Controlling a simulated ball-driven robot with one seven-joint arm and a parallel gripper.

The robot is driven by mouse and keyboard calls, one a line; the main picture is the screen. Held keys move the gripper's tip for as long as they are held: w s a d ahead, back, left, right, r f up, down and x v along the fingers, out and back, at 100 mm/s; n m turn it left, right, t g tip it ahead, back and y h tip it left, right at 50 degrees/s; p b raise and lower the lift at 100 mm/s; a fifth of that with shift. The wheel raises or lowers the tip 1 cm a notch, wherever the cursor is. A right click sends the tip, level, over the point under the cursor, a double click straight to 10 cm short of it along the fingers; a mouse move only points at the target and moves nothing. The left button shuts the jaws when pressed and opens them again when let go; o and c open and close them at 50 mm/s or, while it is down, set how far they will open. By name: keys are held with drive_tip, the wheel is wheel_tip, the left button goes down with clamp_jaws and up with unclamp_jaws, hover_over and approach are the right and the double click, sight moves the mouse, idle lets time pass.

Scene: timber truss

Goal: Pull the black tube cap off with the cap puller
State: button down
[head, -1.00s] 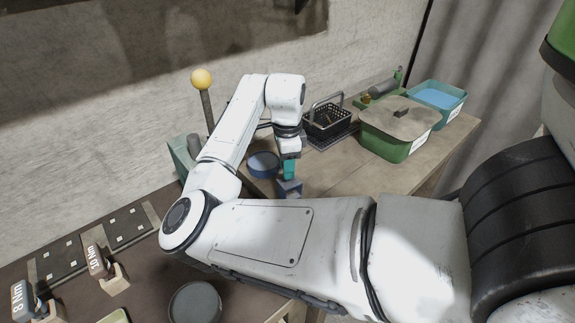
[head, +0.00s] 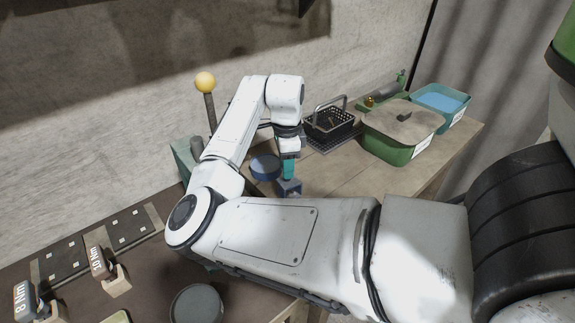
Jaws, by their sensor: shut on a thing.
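My gripper (head: 288,153) points down over the wooden bench, shut on a teal piece (head: 288,170), which looks like the cap puller's handle. Its lower end meets or stands just in front of a small blue-grey block (head: 289,187) on the bench; I cannot tell whether they touch. I cannot make out the black tube cap. My own arm hides much of the near bench.
A blue round dish (head: 265,167) lies left of the gripper. A black wire basket (head: 329,124), a lidded green tub (head: 398,148) and a teal bin of blue liquid (head: 441,106) stand behind right. A yellow ball on a post (head: 205,82) rises at left. Bench right of the gripper is clear.

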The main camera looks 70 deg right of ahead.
drive_tip(key=shift+w+d, duration=0.5)
drive_tip(key=shift+w, duration=0.05)
idle(0.7)
drive_tip(key=shift+r+p, duration=1.55)
drive_tip(key=shift+p, duration=1)
idle(2.7)
drive_tip(key=shift+r, duration=0.9)
idle(0.6)
